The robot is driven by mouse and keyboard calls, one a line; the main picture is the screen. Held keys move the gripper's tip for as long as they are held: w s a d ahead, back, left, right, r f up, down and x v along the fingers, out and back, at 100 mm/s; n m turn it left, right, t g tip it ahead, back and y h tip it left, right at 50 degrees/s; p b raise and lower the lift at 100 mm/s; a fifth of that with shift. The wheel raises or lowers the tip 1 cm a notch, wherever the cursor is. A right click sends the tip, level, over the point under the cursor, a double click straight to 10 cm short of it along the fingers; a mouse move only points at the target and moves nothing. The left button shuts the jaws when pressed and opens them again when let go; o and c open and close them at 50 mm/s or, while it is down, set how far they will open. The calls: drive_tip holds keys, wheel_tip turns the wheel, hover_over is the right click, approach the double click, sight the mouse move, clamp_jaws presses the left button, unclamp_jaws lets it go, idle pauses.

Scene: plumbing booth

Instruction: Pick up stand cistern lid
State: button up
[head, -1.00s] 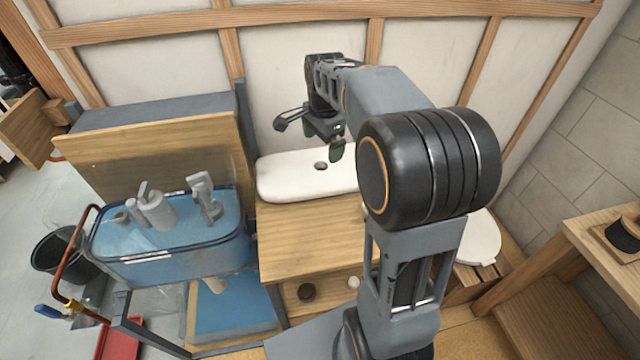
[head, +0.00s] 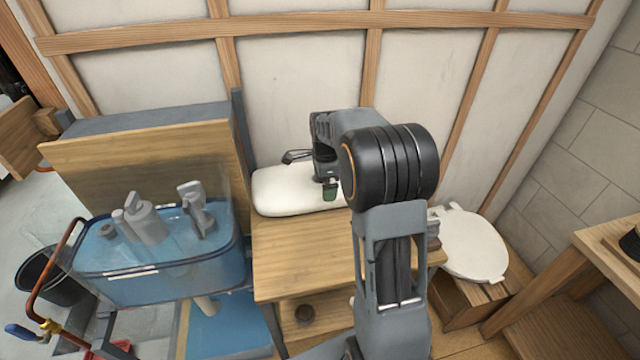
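The cistern lid (head: 285,192) is a long white slab with rounded ends. It lies flat on the wooden stand (head: 290,255), near the wall. My gripper (head: 328,188) is over the right part of the lid, close to its top or touching it. Its green-tipped finger shows, but my arm hides the rest and the lid's right end. I cannot tell how far apart the fingers are.
A clear blue cistern tank (head: 165,265) with grey fittings stands left of the stand. A white toilet seat (head: 470,245) lies on a wooden crate at right. A wooden table (head: 605,250) stands at far right. The stand's front top is bare.

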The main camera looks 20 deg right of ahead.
wheel_tip(320, 180, down, 5)
drive_tip(key=shift+a+r+b, duration=0.1)
drive_tip(key=shift+b, duration=0.25)
drive_tip(key=c, duration=1.3)
drive_tip(key=shift+c, duration=0.3)
drive_tip(key=shift+r, duration=0.15)
